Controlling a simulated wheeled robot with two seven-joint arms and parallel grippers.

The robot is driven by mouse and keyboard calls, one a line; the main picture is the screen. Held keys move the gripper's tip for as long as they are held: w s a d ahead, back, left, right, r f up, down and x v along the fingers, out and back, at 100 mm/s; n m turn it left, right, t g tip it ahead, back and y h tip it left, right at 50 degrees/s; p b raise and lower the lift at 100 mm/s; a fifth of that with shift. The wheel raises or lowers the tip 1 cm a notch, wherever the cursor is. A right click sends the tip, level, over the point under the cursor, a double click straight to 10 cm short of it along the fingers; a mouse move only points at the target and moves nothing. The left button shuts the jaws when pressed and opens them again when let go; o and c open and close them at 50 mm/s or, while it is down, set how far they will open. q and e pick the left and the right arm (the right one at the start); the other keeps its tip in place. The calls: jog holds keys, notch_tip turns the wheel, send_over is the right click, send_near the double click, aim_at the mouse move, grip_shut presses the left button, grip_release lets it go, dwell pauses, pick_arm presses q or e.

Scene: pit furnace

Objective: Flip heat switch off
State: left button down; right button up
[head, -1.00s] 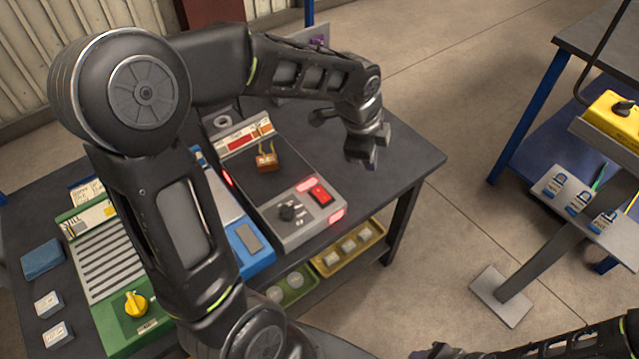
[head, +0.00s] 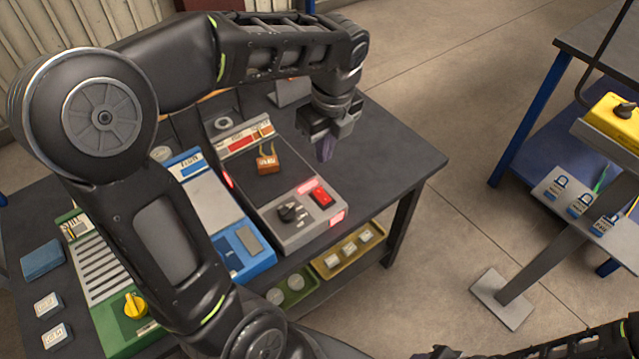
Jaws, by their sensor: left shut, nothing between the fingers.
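The heat unit (head: 292,238) is a grey and black box on the dark table. Its red rocker switch (head: 321,198) sits on the front panel, right of a black knob (head: 289,212). Red lit patches (head: 311,186) glow around the panel. My left gripper (head: 325,152) points down, shut and empty, above the table behind and slightly right of the switch, apart from it. The switch is in plain view; which way its rocker is tilted I cannot tell. My right arm shows only at the bottom right edge, and its gripper jaws are not clearly visible.
A brown block with a yellow handle (head: 268,162) stands on the heat unit. A blue unit (head: 246,260) and a green unit with a yellow knob (head: 134,305) stand to its left. The table's right part (head: 398,145) is clear. A second bench (head: 610,50) is at right.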

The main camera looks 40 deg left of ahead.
aim_at(319, 194)
pick_arm(q)
jog(key=f, duration=0.4)
jog(key=a+f, duration=0.1)
jog(key=f, duration=0.8)
jog(key=shift+w+a+b, duration=0.25)
jog(key=shift+b, duration=0.1)
jog(key=shift+a+f, duration=0.1)
jog(key=shift+f, duration=0.1)
jog(key=shift+s+d, duration=0.15)
jog(key=shift+d, duration=0.1)
jog(key=shift+s+d+r, duration=0.1)
jog(key=shift+d, duration=0.5)
jog(key=shift+r, duration=0.1)
